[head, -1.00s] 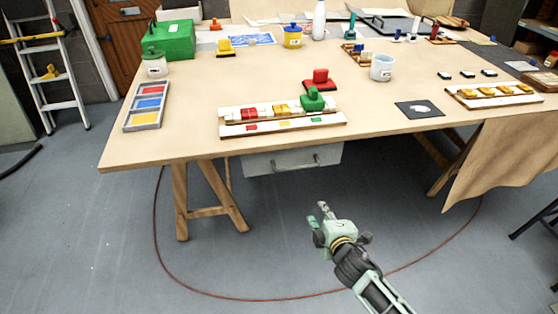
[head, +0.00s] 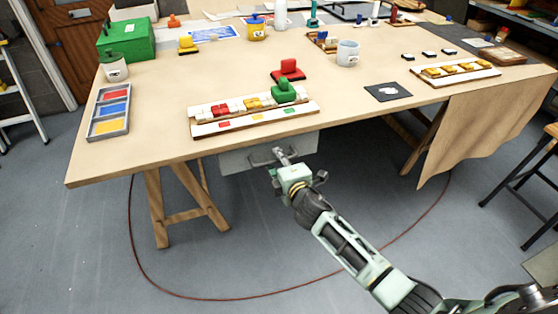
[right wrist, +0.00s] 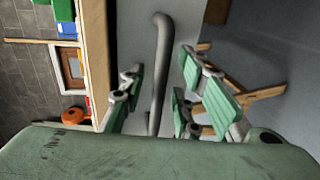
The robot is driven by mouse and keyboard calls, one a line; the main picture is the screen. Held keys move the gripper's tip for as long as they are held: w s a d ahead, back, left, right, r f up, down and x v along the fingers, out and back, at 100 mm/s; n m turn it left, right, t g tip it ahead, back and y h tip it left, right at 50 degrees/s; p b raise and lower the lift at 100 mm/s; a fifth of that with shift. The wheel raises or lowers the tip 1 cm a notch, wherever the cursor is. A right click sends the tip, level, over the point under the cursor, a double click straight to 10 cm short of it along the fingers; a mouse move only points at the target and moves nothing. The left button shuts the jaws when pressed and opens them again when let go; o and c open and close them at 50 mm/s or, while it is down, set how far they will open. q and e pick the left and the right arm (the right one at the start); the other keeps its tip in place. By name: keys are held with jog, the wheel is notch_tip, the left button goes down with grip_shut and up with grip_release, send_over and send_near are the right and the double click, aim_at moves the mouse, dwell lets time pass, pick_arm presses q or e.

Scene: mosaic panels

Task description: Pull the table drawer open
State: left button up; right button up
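The table drawer (head: 232,161) is a grey box front under the table's front edge, and it looks closed. Its bar handle (head: 262,162) is partly hidden by my right gripper (head: 281,163), which is right at it. In the right wrist view, the grey handle (right wrist: 160,60) runs between the spread green-padded fingers of my right gripper (right wrist: 159,72). The fingers are open, with visible gaps on both sides of the bar. My left gripper is not in view.
The wooden table (head: 160,130) carries a mosaic panel (head: 255,122), a colour tray (head: 108,112), a green box (head: 127,38) and a white mug (head: 348,53). Trestle legs (head: 157,207) stand left of the drawer. A brown cloth (head: 470,130) hangs at right.

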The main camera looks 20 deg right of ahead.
grip_shut()
dwell(0.3)
dwell(0.4)
